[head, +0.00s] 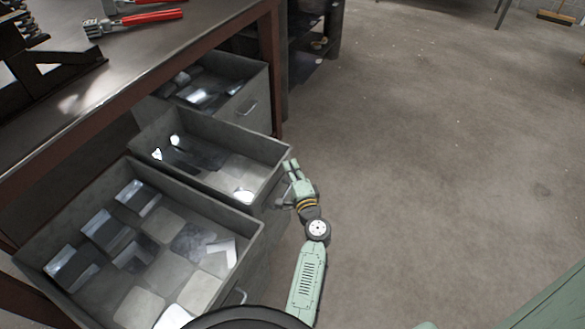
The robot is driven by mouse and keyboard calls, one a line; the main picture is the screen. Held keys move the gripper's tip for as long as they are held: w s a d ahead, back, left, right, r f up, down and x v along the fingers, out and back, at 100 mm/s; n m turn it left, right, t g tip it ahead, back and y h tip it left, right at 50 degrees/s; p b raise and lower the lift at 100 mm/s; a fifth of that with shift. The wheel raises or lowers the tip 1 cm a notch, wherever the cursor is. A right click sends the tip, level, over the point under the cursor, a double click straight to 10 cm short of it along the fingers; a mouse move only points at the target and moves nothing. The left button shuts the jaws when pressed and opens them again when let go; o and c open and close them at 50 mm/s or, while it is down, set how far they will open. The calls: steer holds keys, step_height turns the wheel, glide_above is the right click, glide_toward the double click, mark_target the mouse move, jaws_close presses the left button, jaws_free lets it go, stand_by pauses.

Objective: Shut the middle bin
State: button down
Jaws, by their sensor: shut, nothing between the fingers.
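The middle bin (272,144) is a grey metal drawer pulled out from under the workbench, between two other open bins. A few shiny metal pieces lie inside it. My gripper (290,164) is at the right end of the middle bin's front, close to its top edge. The fingers look closed together with nothing between them. I cannot tell whether they touch the front panel.
The near bin (247,251) is open, sticks out further and holds several metal pieces. The far bin (255,85) is also open. Red-handled tools (150,17) lie on the workbench (190,38). The concrete floor (430,150) to the right is clear.

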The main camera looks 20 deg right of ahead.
steer(key=w+a+b, duration=0.1)
steer(key=w+a, duration=0.5)
steer(key=w, duration=0.1)
steer(key=shift+w, duration=0.2)
steer(key=shift+d, duration=0.15)
